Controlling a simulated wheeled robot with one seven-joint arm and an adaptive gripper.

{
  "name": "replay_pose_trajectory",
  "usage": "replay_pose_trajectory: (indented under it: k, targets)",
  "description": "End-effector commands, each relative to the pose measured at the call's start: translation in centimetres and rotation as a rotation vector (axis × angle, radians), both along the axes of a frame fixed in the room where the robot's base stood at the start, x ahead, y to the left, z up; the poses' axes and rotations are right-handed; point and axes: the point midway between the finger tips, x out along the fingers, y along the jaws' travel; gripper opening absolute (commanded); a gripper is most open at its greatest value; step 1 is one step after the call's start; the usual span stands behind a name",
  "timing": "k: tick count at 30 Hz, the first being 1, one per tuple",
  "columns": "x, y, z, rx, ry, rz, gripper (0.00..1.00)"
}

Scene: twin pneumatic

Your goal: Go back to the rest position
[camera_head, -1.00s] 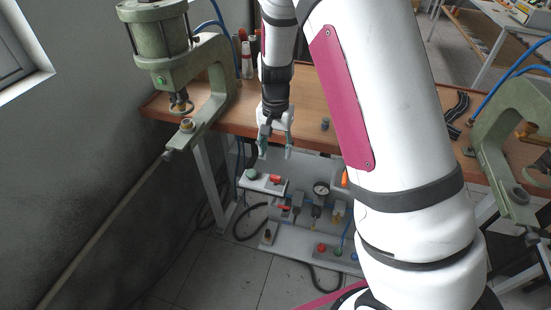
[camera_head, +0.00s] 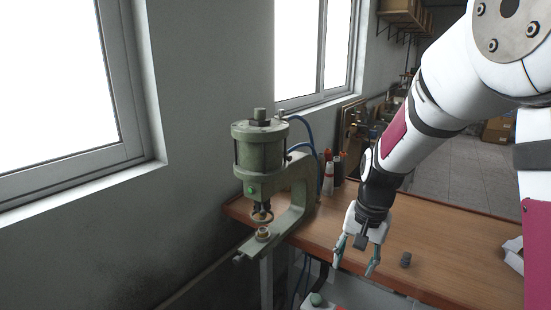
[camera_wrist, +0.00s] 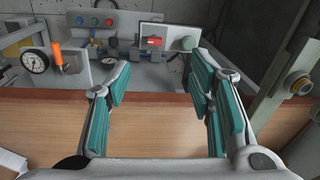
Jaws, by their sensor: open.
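My gripper (camera_head: 357,258) is open and empty. In the head view it hangs fingers down over the front part of the wooden table (camera_head: 450,240), to the right of the green pneumatic press (camera_head: 262,165). In the wrist view my gripper (camera_wrist: 160,95) shows its two teal-padded fingers spread apart, with nothing between them.
Bottles (camera_head: 338,170) stand at the back of the table beside the press. Windows line the wall.

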Motion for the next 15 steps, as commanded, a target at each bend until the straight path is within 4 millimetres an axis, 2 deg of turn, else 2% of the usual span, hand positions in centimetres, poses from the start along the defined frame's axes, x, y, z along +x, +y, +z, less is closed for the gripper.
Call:
replay_pose_trajectory:
  k: [1,6,12,15]
  targets:
    - [-1.1,0.1,2.1,0.010,-0.028,0.026,0.48]
    - [-5.1,0.3,7.0,0.018,-0.099,0.126,0.48]
    - [-10.4,0.3,11.5,-0.008,-0.187,0.243,0.48]
    - [-13.2,0.2,13.0,-0.033,-0.229,0.300,0.48]
